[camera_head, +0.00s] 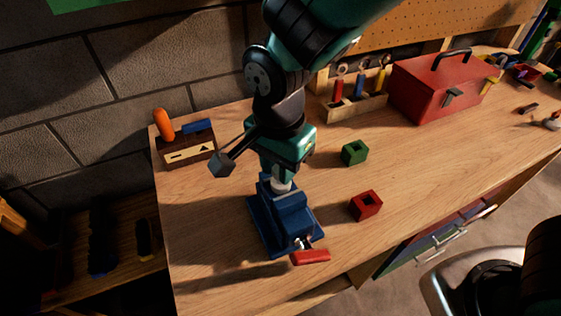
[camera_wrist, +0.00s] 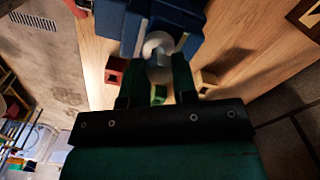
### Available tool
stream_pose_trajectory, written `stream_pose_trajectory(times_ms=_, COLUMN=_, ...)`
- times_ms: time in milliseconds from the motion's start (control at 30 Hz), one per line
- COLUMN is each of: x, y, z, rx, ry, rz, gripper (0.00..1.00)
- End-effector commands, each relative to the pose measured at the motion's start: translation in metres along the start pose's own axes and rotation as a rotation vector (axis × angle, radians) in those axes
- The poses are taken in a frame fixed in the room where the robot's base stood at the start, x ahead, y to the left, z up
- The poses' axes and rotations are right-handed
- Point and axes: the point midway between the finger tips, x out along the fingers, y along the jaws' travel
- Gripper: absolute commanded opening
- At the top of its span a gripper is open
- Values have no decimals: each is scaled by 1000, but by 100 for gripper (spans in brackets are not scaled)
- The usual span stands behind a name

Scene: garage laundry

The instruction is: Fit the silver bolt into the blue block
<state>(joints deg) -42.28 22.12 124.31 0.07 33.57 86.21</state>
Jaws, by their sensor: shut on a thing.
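My gripper (camera_wrist: 155,90) is shut on the silver bolt (camera_wrist: 158,50), whose rounded head shows between the fingers in the wrist view. In the head view the bolt (camera_head: 281,184) shows as a pale piece just below my gripper, over the top of the blue vise (camera_head: 290,222). Blue surfaces (camera_wrist: 188,18) stand close around the bolt's far end in the wrist view. I cannot tell the blue block apart from the vise's blue body, and the bolt's lower end is hidden, so I cannot tell how deep it sits.
The vise has a red handle (camera_head: 311,257) at its front. A green block (camera_head: 354,152) and a red block (camera_head: 366,205), each with a square hole, lie to the right. A wooden box (camera_head: 188,153), tool rack (camera_head: 352,109) and red toolbox (camera_head: 437,88) stand behind.

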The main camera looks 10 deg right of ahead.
Motion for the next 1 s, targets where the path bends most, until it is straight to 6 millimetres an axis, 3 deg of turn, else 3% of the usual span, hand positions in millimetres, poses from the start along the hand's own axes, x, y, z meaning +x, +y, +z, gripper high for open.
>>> stream_pose_trajectory(times_ms=700, x=15, y=0, z=0, rx=0, ry=0, rz=0, gripper=1)
stream_pose_trajectory(times_ms=733, x=15, y=0, z=0, rx=0, ry=0, rz=0, gripper=33)
stream_pose_trajectory(times_ms=833, x=15, y=0, z=0, rx=0, ry=0, rz=0, gripper=56)
stream_pose_trajectory(times_ms=1000, x=15, y=0, z=0, rx=0, ry=0, rz=0, gripper=56)
